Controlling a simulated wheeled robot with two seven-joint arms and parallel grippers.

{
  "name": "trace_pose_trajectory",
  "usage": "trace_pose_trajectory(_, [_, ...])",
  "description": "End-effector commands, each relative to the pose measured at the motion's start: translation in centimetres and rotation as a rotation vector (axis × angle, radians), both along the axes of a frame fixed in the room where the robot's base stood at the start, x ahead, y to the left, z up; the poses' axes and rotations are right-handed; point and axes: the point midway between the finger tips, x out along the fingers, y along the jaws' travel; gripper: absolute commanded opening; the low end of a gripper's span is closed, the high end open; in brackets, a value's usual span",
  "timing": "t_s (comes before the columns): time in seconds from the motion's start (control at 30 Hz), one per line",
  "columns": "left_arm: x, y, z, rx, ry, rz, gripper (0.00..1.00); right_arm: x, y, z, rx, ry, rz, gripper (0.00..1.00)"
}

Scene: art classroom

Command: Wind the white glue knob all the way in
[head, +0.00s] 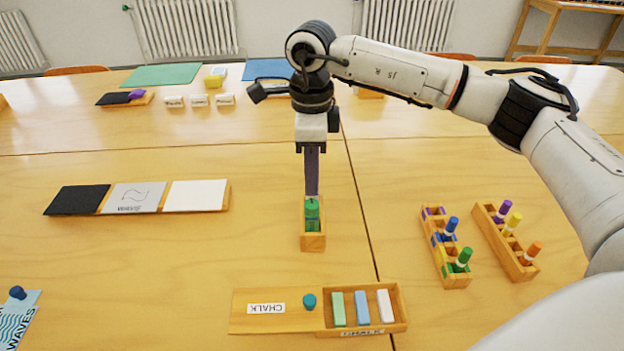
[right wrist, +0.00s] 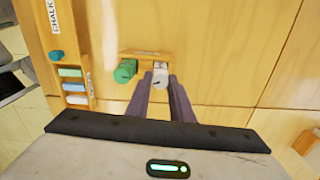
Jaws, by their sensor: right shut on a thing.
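A small wooden glue holder (head: 313,243) stands near the middle of the table, in front of my right gripper. In the right wrist view the holder (right wrist: 140,53) carries a green glue knob (right wrist: 125,71) and a white glue knob (right wrist: 160,76) side by side. My right gripper (head: 311,194) points straight down at the holder's far end, its dark fingers closed around the white knob. In the right wrist view the gripper (right wrist: 160,82) is shut on that knob. In the head view the fingers hide the white knob, while the green glue stick (head: 312,210) shows. My left gripper is out of view.
A chalk box (head: 400,303) with its lid (head: 265,297) lies nearer me. Marker racks (head: 455,277) (head: 521,270) stand at the right. A tray of cards (head: 228,190) lies at the left. The table around the holder is clear.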

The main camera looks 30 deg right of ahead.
Motion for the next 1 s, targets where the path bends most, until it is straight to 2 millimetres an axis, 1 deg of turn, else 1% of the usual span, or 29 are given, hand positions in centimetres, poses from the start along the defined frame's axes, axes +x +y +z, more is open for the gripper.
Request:
trace_pose_trajectory(0.2, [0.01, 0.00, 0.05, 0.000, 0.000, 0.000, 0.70, 0.01, 0.08, 0.19, 0.002, -0.001, 0.003, 0.11])
trace_pose_trajectory(0.3, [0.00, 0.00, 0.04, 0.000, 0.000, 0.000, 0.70, 0.01, 0.10, 0.22, 0.002, -0.001, 0.055, 0.11])
trace_pose_trajectory(0.37, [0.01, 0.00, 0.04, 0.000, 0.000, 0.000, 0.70, 0.01, 0.10, 0.22, 0.002, -0.002, 0.131, 0.11])
trace_pose_trajectory(0.8, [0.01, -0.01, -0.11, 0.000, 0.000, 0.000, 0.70, -0.01, 0.17, 0.24, 0.004, -0.001, 0.836, 0.11])
trace_pose_trajectory(0.9, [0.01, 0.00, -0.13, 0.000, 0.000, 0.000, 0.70, -0.01, 0.17, 0.25, 0.005, -0.001, 0.949, 0.11])
trace_pose_trajectory(1.0, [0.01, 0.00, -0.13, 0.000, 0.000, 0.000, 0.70, -0.02, 0.17, 0.26, 0.005, -0.001, 1.001, 0.11])
